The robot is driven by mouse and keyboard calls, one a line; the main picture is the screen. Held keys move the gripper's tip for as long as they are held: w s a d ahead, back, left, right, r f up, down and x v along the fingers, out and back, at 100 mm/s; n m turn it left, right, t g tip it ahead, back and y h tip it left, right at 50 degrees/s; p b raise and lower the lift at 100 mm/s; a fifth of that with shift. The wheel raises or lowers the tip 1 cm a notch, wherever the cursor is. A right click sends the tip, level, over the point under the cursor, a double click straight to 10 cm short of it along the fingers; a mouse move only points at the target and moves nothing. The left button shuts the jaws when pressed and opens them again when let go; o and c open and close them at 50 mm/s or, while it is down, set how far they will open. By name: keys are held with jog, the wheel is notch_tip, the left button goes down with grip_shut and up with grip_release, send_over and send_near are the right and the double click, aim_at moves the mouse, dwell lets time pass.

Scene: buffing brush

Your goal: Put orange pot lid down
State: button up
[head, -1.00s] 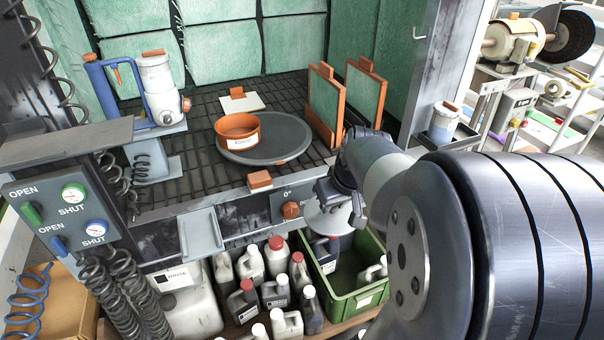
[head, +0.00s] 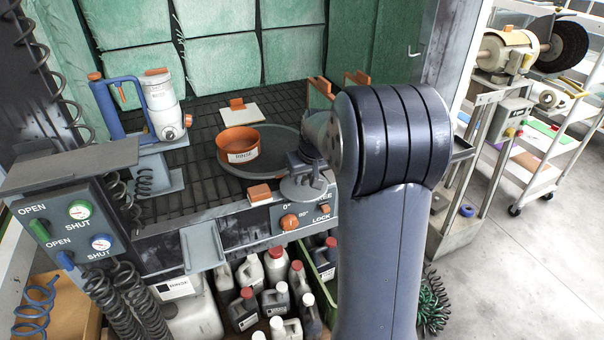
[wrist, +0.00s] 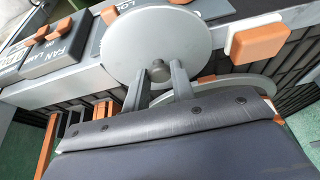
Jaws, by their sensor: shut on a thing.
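My gripper (wrist: 160,82) is shut on the small knob of a round, flat grey lid (wrist: 155,42). In the head view the lid (head: 303,190) hangs roughly level below my gripper (head: 307,168), at the booth's front edge, to the right of the orange pot. The orange pot (head: 240,156) is open-topped, has a white label, and stands on the round grey turntable (head: 287,141). My arm hides the turntable's right part. No orange shows on the lid itself.
An orange block (head: 259,194) sits on the booth's front edge, left of the lid. A control panel (head: 308,218) with orange knobs is below it. A white plate with an orange handle (head: 239,115) lies behind the pot. Bottles (head: 277,265) stand below.

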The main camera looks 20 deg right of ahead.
aim_at(309, 192)
jog(key=shift+w+f+p, duration=0.3)
jog(key=shift+w+f, duration=0.4)
jog(key=shift+w, duration=0.35)
jog(key=shift+f, duration=0.1)
jog(key=shift+f, duration=0.1)
jog(key=shift+f, duration=0.15)
jog(key=o, duration=1)
jog(key=shift+s+r, duration=0.1)
jog(key=shift+r, duration=0.5)
jog(key=v, duration=1.1)
jog(key=shift+s+r+b, duration=0.1)
jog(key=shift+r+b, duration=0.1)
jog(key=shift+b, duration=0.15)
jog(key=shift+f, duration=0.1)
